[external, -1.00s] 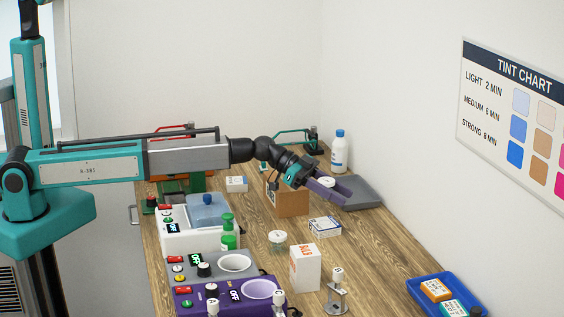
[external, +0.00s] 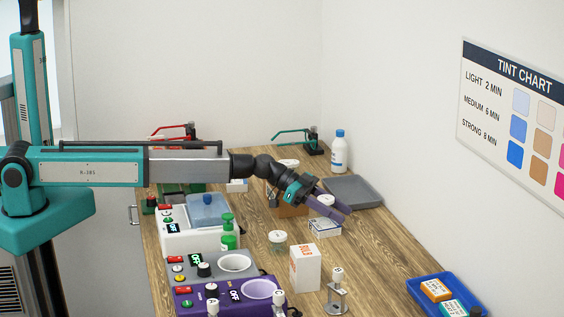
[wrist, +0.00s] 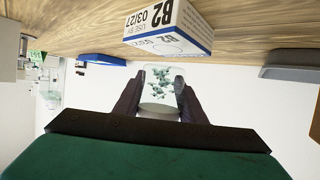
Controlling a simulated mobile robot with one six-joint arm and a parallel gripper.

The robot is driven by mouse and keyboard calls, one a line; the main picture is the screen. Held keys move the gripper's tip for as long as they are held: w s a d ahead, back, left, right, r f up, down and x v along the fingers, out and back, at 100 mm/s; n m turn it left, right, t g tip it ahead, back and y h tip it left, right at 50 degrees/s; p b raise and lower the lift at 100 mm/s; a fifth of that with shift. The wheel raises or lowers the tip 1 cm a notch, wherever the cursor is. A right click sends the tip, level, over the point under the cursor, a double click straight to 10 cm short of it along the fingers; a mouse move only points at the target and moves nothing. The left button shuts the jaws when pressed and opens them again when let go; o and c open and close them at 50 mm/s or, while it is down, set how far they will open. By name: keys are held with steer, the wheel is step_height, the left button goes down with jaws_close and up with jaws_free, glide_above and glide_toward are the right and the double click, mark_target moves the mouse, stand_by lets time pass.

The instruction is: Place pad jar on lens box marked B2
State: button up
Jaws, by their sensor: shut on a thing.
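The pad jar (wrist: 158,88), clear with green-grey pads inside, is between the two dark fingers of my gripper (wrist: 158,95) in the wrist view. My gripper (external: 332,206) is shut on it; the jar's white lid (external: 326,199) shows between the fingers in the external view. The white and blue lens box marked B2 (wrist: 165,25) appears just beyond the jar in the wrist view. In the external view the lens box (external: 324,228) lies on the table right under the gripper. I cannot tell whether jar and box touch.
A second jar (external: 278,237) and a tall white box (external: 305,267) stand in front on the wooden table (external: 375,265). A brown carton (external: 290,210) is behind my gripper, a grey tray (external: 362,192) at the back right, a blue tray (external: 418,290) at the front right.

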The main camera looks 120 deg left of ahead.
steer(key=shift+f, duration=0.85)
steer(key=shift+f+b, duration=0.25)
steer(key=shift+b, duration=0.05)
steer(key=o, duration=1.2)
steer(key=shift+c, duration=0.2)
steer(key=shift+r+p, duration=0.2)
steer(key=shift+p, duration=0.25)
steer(key=b+v, duration=0.3)
steer(key=v, duration=0.9)
steer(key=shift+b, duration=0.35)
